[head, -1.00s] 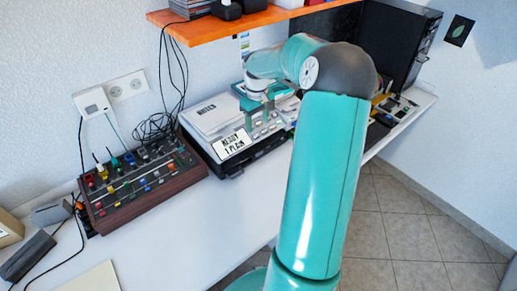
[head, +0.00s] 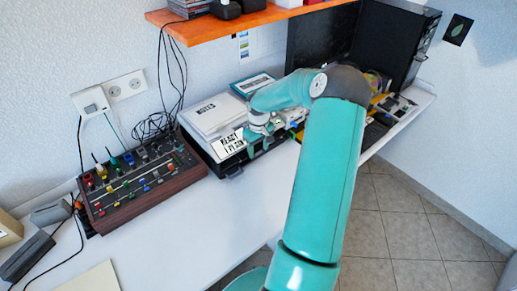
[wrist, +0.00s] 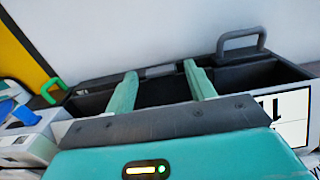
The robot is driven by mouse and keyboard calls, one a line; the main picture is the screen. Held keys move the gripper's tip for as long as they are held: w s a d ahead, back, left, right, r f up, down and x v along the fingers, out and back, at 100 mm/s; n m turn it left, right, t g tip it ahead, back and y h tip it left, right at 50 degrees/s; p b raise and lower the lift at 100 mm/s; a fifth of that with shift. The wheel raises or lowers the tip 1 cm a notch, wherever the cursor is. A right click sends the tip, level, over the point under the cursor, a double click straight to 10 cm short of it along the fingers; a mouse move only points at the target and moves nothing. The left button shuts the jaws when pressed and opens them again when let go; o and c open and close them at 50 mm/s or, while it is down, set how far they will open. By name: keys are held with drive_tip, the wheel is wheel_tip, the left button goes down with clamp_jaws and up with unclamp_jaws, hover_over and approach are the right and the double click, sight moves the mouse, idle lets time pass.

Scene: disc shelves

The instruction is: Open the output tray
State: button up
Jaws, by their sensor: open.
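The white machine (head: 215,118) with a "READY 1 PLAIN" display (head: 228,145) stands on the desk. Its dark lower front (head: 262,158) is partly behind my wrist in the head view. In the wrist view a dark recessed tray section (wrist: 95,92) runs across, with a grey handle (wrist: 241,44) at right and a green handle (wrist: 52,88) at left. Which handle belongs to the output tray I cannot tell. My gripper (wrist: 160,80) is open, its two teal fingers apart over the dark section between the handles, with nothing seen between them. Contact is unclear.
A mixer panel (head: 140,180) with coloured knobs sits left of the machine, with black cables behind it. An orange shelf (head: 250,22) overhangs the back. A black computer tower (head: 395,45) stands at right. The white desk front (head: 190,235) is clear.

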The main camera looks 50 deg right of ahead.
drive_tip(key=shift+f, duration=0.2)
drive_tip(key=shift+c, duration=0.4)
clamp_jaws()
drive_tip(key=s, duration=0.6)
drive_tip(key=s+a, duration=0.1)
drive_tip(key=s, duration=1)
drive_tip(key=shift+s+a, duration=0.3)
drive_tip(key=shift+a, duration=0.1)
drive_tip(key=shift+o, duration=0.4)
unclamp_jaws()
wheel_tip(320, 180, up, 14)
